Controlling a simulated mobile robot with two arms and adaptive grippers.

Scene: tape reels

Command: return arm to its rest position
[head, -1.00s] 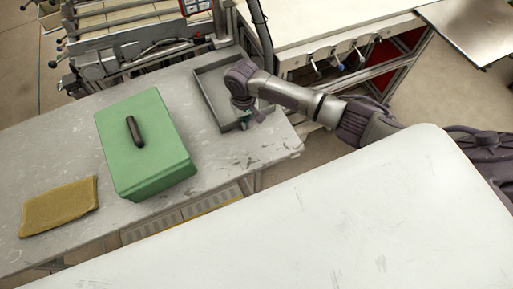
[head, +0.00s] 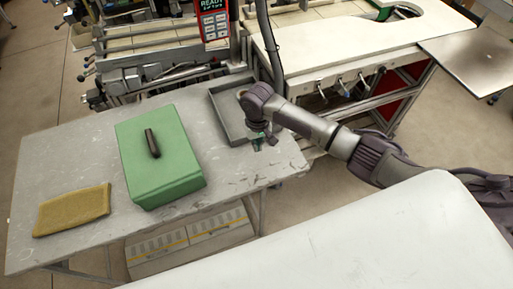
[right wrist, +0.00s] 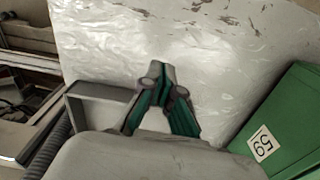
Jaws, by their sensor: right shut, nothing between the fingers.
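My right arm reaches in from the right in the head view. Its right gripper (head: 261,141) points down near the front right corner of a shallow grey tray (head: 219,116) on the grey table. In the right wrist view the green-padded fingers (right wrist: 160,78) meet at the tips, shut and empty, above the scratched tabletop. The tray's rim (right wrist: 84,92) shows left of the fingers there. Part of the tray is hidden behind my arm in the head view. My left gripper is not in view.
A green box (head: 160,165) with a dark handle stands left on the grey table (head: 75,160); it also shows in the right wrist view (right wrist: 300,110). A yellow-brown pad (head: 72,210) lies farther left. A white surface (head: 370,245) fills the front. Machinery (head: 165,70) stands behind.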

